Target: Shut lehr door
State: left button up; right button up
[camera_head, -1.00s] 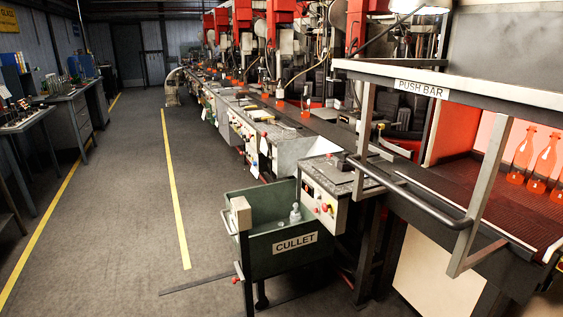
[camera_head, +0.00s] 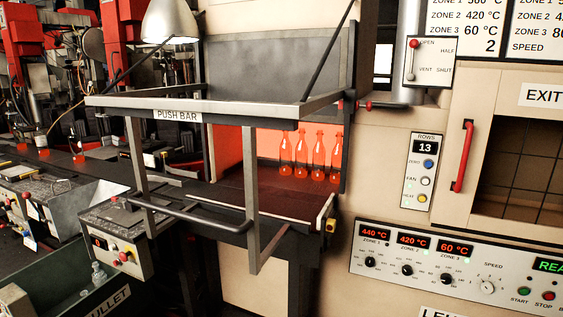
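The lehr mouth (camera_head: 262,150) glows orange-red at the centre of the view. Several glowing bottles (camera_head: 318,158) stand on the dark belt (camera_head: 275,195) inside it. A dark grey panel (camera_head: 268,72) sits above the opening; the mouth below it is uncovered. To the right, a small lever plate (camera_head: 427,68) is marked OPEN, HALF, VENT and SHUT. Its red knob (camera_head: 413,44) is beside OPEN. Neither of my grippers is in view.
A pale frame labelled PUSH BAR (camera_head: 177,116) stands out in front of the mouth, with a dark bar (camera_head: 195,218) lower down. A control panel (camera_head: 390,260) and an EXIT door with a red handle (camera_head: 465,156) are right. The green CULLET bin (camera_head: 70,297) is lower left.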

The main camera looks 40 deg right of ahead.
aim_at(277, 66)
jog(key=z, duration=1.35)
